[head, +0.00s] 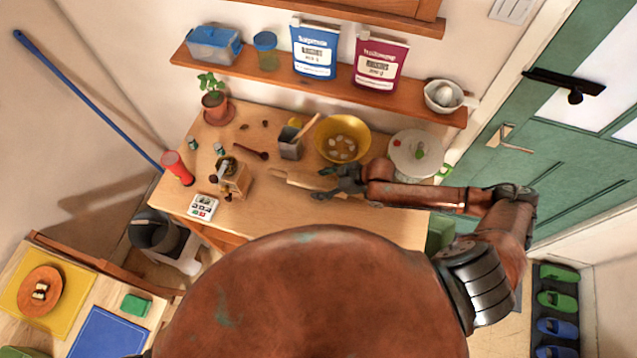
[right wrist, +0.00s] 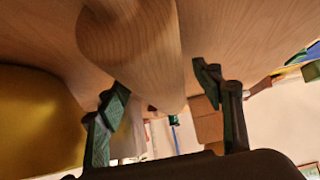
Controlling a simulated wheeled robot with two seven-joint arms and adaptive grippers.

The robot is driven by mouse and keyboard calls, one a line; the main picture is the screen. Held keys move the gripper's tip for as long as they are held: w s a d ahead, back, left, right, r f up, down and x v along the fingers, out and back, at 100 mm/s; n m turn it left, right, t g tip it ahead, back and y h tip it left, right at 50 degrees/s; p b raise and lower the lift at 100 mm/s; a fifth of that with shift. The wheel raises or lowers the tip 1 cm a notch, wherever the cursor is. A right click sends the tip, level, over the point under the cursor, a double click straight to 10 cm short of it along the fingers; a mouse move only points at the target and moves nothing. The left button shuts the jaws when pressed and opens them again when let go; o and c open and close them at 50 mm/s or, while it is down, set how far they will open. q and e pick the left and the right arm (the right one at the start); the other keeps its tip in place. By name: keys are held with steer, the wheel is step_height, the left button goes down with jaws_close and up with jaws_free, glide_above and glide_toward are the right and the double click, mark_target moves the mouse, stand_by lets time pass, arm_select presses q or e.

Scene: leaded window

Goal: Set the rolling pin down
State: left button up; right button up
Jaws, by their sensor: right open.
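The wooden rolling pin (head: 297,181) lies at the middle of the wooden worktop (head: 275,210), in front of the yellow bowl. My right gripper (head: 338,181) is at its right end, low over the worktop. In the right wrist view, the pale pin (right wrist: 135,50) looms large between and beyond the spread fingers of my right gripper (right wrist: 165,95). The jaws are open, with a visible gap to the finger on the right; contact on the left side I cannot tell. My left gripper is not in view.
A yellow bowl (head: 343,152), a grey utensil pot (head: 290,148) and a white round plate (head: 415,165) stand behind the gripper. A grinder (head: 234,180) and a white timer (head: 202,207) are to the left. The front middle of the worktop is clear. A shelf (head: 400,104) hangs above.

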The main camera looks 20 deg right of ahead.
steer(key=shift+c, duration=0.4)
jaws_close()
steer(key=shift+r, duration=0.1)
